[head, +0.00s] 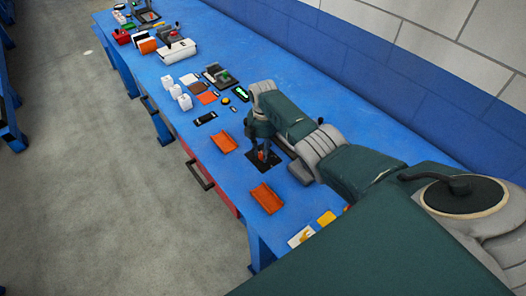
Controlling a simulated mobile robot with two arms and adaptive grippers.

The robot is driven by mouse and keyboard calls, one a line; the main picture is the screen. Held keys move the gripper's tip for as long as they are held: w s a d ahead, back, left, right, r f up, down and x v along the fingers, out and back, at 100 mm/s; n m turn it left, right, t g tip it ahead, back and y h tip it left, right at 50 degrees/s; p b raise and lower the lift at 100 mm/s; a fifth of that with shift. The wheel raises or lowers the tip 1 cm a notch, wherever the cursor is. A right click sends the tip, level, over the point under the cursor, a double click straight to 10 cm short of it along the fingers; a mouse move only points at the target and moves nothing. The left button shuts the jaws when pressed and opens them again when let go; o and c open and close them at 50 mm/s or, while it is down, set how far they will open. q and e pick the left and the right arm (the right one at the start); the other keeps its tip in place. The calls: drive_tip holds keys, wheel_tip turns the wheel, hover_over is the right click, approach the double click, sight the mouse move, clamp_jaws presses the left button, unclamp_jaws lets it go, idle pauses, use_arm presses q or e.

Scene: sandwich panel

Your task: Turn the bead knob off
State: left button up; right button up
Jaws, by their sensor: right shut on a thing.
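My right gripper (261,153) reaches down over a dark square plate (277,160) on the blue workbench. It is shut on a small orange-red part at the plate, which looks like the bead knob. The fingers hide most of this part, so its turn position cannot be told. My left gripper is not in view.
Orange curved trays (267,198) and (223,142) lie on the blue workbench (225,178) near the plate. White blocks (184,102), a black device (205,117) and a white machine (178,51) stand farther along. A blue and white wall (370,70) runs behind.

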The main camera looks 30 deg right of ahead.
drive_tip(key=shift+r, duration=0.1)
drive_tip(key=o, duration=1.1)
drive_tip(key=shift+o, duration=0.2)
wheel_tip(320, 180, up, 12)
